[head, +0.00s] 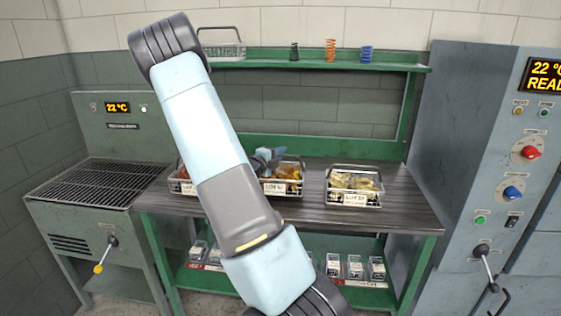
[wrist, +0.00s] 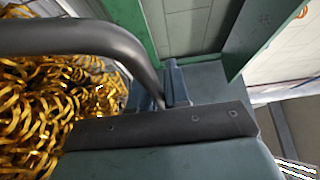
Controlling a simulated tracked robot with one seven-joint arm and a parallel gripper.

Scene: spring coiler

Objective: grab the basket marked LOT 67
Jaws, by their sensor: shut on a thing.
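The middle wire basket (head: 282,188) stands on the dark bench, filled with golden-orange coiled pieces. Its front label looks like LOT 67, though the print is small and my arm partly covers the basket. My gripper (head: 266,160) is at this basket's upper rim or handle. In the wrist view, a thick grey handle bar (wrist: 75,36) curves down to my gripper (wrist: 172,88), which is shut on it. Gold coils (wrist: 55,105) lie just to the left, inside the basket.
A left basket (head: 178,188) is mostly behind my arm. A right basket (head: 353,199) with pale gold contents stands apart on the bench (head: 410,210). The green shelf (head: 300,66) above holds springs and an empty wire basket. Machines with levers flank the bench.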

